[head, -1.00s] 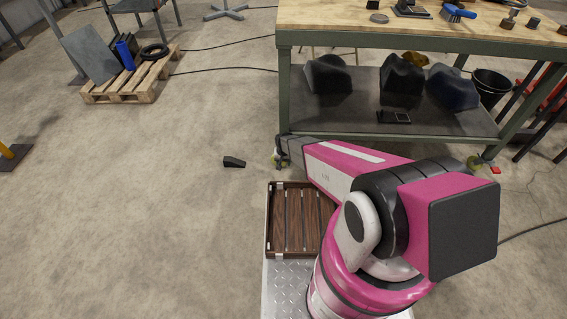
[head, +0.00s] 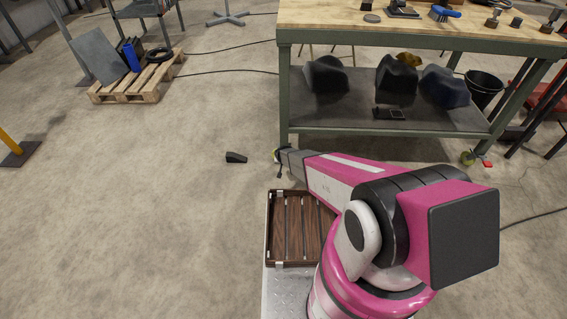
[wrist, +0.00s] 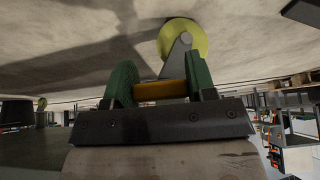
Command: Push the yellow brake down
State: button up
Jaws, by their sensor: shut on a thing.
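In the wrist view, the yellow brake (wrist: 160,90) is an orange-yellow bar between the two green finger pads of my gripper (wrist: 161,84). The gripper is shut on it. A yellow-green caster wheel (wrist: 183,37) on a grey fork stands just beyond the brake. In the head view, my arm reaches down to the foot of the workbench's near left leg (head: 285,100). There my gripper (head: 279,161) is small, and the brake between its fingers cannot be made out.
The workbench (head: 420,43) stands ahead, with dark objects on its lower shelf (head: 350,118). Another caster (head: 467,158) with a red tab (head: 487,163) is at its right. A black wedge (head: 236,157) lies on the floor. A pallet (head: 130,92) is far left; the floor between is clear.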

jog(key=shift+f+t, duration=0.25)
jog(key=shift+t, duration=0.15)
jog(key=shift+f, duration=0.1)
dwell(0.4)
jog(key=o, duration=1.3)
jog(key=v, duration=1)
jog(key=shift+s+r, duration=0.2)
jog(key=shift+s, duration=0.15)
jog(key=shift+r, duration=0.1)
